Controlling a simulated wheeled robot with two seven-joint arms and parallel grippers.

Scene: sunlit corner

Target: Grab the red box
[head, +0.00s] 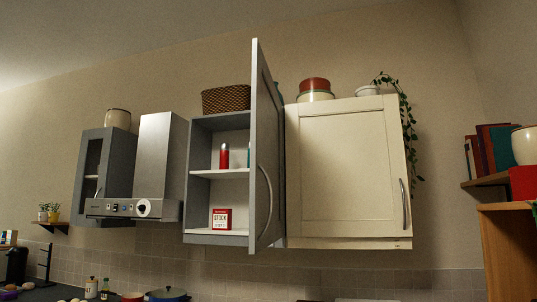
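A small red box (222,219) with a pale label reading "STOCK" stands upright on the bottom shelf of the grey wall cabinet (188,190). The cabinet's door (261,130) is swung open toward me, to the right of the box, and the front of the box is unobstructed. Neither of my grippers is in the head view.
A red cylindrical container (224,156) stands on the shelf above. A cream cabinet (345,165), closed, hangs to the right, and a range hood (155,165) to the left. A pot (167,295) and bottles (91,288) stand on the counter below.

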